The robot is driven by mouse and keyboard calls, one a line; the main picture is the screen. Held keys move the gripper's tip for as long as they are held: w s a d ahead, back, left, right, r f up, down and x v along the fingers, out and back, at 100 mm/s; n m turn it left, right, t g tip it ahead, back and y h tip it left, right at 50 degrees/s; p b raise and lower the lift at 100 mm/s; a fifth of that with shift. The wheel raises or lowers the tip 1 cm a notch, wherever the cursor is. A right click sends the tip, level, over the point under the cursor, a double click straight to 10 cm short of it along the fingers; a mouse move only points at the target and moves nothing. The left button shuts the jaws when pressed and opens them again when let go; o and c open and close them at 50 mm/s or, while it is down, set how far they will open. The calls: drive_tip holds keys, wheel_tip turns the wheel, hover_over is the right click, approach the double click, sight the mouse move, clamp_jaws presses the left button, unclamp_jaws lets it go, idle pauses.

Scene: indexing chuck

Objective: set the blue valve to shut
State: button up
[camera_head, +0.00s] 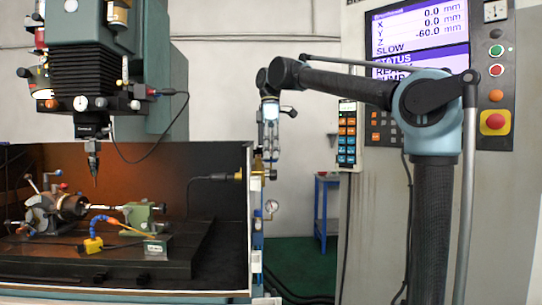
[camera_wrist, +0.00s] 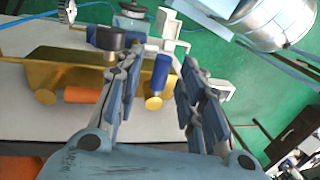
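My gripper (camera_head: 270,153) points down beside the right edge of the machine enclosure. In the wrist view its two fingers (camera_wrist: 160,58) are apart with nothing gripped. A blue cylindrical handle (camera_wrist: 160,73), likely the blue valve's, shows in the gap between the fingers, nearer the left finger; I cannot tell how far below the fingertips it is. It sits by a gold body (camera_wrist: 60,75). A second blue part with a dark top (camera_wrist: 106,40) stands left of the fingers. The valve's exact setting is not clear. In the head view the valve is too small to make out.
A round metal gauge or can (camera_wrist: 272,20) is at upper right. The control panel (camera_head: 420,60) stands to the right, the chuck (camera_head: 68,206) to the left.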

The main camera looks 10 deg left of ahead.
drive_tip(key=shift+f, duration=0.15)
clamp_jaws()
drive_tip(key=shift+s, duration=0.1)
drive_tip(key=m, duration=0.3)
drive_tip(key=shift+s+d+y, duration=0.15)
drive_tip(key=shift+s+y, duration=0.15)
drive_tip(key=shift+s, duration=0.1)
drive_tip(key=s+m, duration=0.1)
drive_tip(key=m, duration=0.2)
drive_tip(key=s+m+y, duration=0.1)
drive_tip(key=m, duration=0.2)
drive_tip(key=s+a+m, duration=0.1)
drive_tip(key=m, duration=0.2)
drive_tip(key=shift+t+y, duration=0.3)
drive_tip(key=shift+s+a+m+t, duration=0.15)
drive_tip(key=shift+a+m, duration=0.05)
drive_tip(key=shift+m, duration=0.55)
drive_tip(key=shift+s+a+m+t, duration=0.1)
drive_tip(key=shift+s+a+m, duration=0.1)
drive_tip(key=shift+m, duration=0.5)
drive_tip(key=shift+s+a+m+t, duration=0.15)
drive_tip(key=shift+a+m, duration=0.05)
drive_tip(key=shift+m, duration=0.55)
